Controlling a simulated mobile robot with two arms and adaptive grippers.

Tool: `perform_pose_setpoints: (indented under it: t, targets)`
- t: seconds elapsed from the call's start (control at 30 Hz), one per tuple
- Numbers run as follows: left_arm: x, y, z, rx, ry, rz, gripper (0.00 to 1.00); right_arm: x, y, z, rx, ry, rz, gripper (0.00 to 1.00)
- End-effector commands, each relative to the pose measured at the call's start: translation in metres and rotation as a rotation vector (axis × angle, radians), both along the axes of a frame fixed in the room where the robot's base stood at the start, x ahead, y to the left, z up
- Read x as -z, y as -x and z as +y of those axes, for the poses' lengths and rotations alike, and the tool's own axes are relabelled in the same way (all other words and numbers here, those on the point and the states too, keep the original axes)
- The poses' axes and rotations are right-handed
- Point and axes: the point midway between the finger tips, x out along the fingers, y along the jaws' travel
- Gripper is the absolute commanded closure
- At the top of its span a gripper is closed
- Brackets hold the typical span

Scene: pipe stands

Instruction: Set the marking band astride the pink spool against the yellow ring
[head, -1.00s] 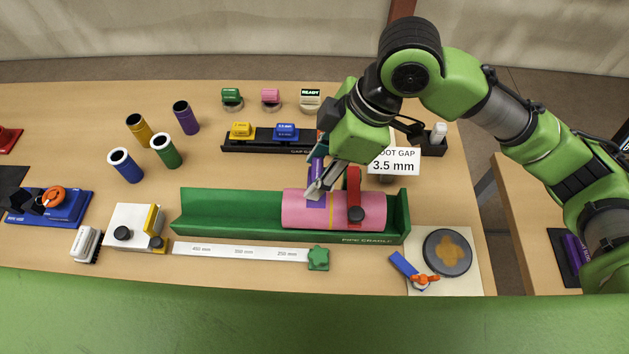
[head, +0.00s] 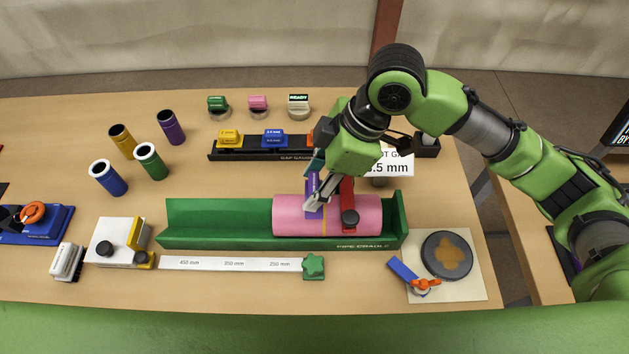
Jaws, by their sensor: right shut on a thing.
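The pink spool (head: 290,216) lies in the right part of the green pipe cradle (head: 205,226). My right gripper (head: 317,202) is shut on the purple marking band (head: 312,190). My left gripper is out of view.
A ruler with a green knob (head: 314,265) lies in front of the cradle. Behind stand a black gap-block rack (head: 232,155) and a gap sign (head: 398,161), partly hidden by my gripper. Colored tubes (head: 149,162) stand at left; a round pad (head: 447,255) is at right.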

Motion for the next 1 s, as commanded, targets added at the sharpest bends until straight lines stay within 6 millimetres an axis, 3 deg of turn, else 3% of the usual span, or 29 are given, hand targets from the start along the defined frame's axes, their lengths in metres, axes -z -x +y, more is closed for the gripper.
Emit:
perform_pose_setpoints:
  t: [0.1,0.5,0.9,0.93,1.0]
  targets:
    - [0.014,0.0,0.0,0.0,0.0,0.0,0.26,0.012,0.0,0.0,-0.001,-0.001,0.0,0.81]
    - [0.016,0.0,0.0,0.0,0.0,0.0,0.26,0.039,0.0,0.0,0.0,0.0,0.002,0.81]
    - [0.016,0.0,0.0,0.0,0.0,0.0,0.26,0.044,0.0,0.0,0.0,0.0,0.0,0.81]
    - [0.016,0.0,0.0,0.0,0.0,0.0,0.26,0.044,0.0,0.0,0.0,0.0,0.0,0.54]
    - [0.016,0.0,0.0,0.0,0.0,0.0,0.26,0.044,0.0,0.0,0.0,0.0,0.0,0.4]
